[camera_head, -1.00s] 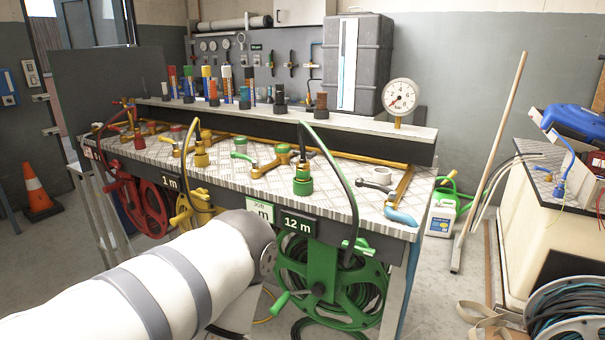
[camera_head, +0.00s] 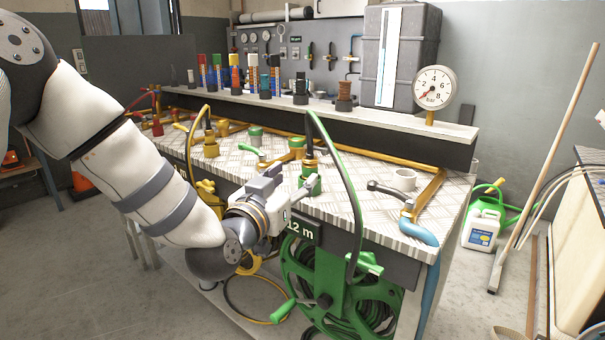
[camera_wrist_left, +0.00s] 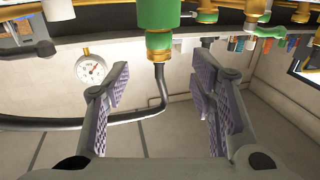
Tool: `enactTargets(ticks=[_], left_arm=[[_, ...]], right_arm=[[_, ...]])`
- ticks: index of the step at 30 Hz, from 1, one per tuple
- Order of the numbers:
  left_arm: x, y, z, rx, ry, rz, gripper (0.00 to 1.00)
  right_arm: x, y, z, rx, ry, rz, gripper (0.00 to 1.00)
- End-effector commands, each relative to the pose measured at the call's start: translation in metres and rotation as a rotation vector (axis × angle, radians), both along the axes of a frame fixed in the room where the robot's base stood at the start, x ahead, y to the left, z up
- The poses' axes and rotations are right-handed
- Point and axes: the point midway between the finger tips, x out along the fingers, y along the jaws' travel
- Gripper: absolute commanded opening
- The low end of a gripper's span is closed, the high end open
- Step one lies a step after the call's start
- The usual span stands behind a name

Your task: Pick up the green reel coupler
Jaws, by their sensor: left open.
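The green reel coupler is a green and brass fitting with a black hose out of its top. In the head view it stands upright on the bench, its green base (camera_head: 310,184) partly hidden by my left gripper (camera_head: 302,188). In the left wrist view the picture appears upside down, and the green and brass body (camera_wrist_left: 159,25) is at top centre. Its hose runs between the spread fingers of my left gripper (camera_wrist_left: 160,84). These fingers are open and empty, with the coupler's body beyond them. My right gripper does not show.
The green hose reel (camera_head: 340,285) hangs under the bench front, below the 12 m sign (camera_head: 304,227). The pressure gauge (camera_head: 435,87) stands behind. Yellow fittings (camera_head: 211,143) stand to the left.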

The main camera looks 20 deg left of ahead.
Motion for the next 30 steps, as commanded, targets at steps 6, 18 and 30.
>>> enactTargets(ticks=[6,18,30], left_arm=[[0.035,-0.003,-0.005,0.000,0.007,-0.001,0.51],[0.087,-0.008,-0.007,-0.001,0.008,-0.002,0.51],[0.086,-0.009,-0.006,-0.001,0.007,-0.002,0.00]], right_arm=[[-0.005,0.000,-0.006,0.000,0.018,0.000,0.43],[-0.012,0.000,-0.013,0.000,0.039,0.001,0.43],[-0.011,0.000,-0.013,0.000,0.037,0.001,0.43]])
